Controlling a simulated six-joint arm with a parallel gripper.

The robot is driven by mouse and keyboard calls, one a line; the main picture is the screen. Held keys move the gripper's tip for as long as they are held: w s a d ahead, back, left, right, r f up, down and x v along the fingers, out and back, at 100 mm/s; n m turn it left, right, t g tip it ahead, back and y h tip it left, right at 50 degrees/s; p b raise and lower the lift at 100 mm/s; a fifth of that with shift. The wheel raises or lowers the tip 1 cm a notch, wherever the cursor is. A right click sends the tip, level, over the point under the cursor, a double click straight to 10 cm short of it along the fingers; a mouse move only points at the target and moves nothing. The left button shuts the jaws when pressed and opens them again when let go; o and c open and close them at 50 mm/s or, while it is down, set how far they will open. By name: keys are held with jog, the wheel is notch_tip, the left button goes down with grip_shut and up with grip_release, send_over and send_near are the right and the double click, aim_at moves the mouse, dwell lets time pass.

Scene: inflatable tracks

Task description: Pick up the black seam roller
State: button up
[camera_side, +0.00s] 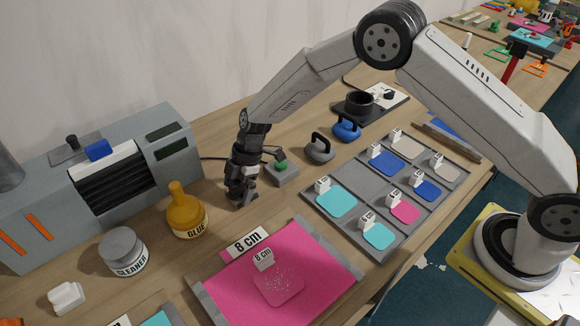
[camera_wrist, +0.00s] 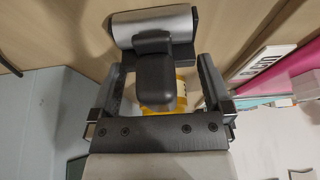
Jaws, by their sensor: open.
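The black seam roller (camera_wrist: 154,75) shows in the wrist view, with a silver cylinder (camera_wrist: 152,25) at its top end and a dark handle pointing toward my gripper. My gripper (camera_wrist: 160,82) is open, with one finger on each side of the handle. Gaps show between the handle and both fingers. In the side view my gripper (camera_side: 241,197) points down close to the wooden table, behind the yellow glue bottle. I cannot make out the roller apart from the gripper there.
The glue bottle (camera_side: 187,212) and cleaner jar (camera_side: 123,252) stand left of the gripper. A green-button box (camera_side: 282,173) and a grey handled tool (camera_side: 320,148) are to its right. A grey machine (camera_side: 165,140) stands behind left; a pink sheet (camera_side: 225,285) lies in front.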

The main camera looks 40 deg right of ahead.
jog(key=c, duration=1.3)
jog(key=shift+r, duration=0.15)
jog(key=shift+r, duration=0.8)
jog(key=shift+s+d+r, duration=0.75)
jog(key=shift+s+r, duration=1.1)
jog(key=shift+s, duration=0.35)
jog(key=shift+s+d+r, duration=0.75)
jog(key=shift+s+r, duration=1.15)
jog(key=shift+s, duration=0.3)
jog(key=shift+s+d+r, duration=0.75)
jog(key=shift+s+r, duration=1.1)
jog(key=shift+s, duration=0.35)
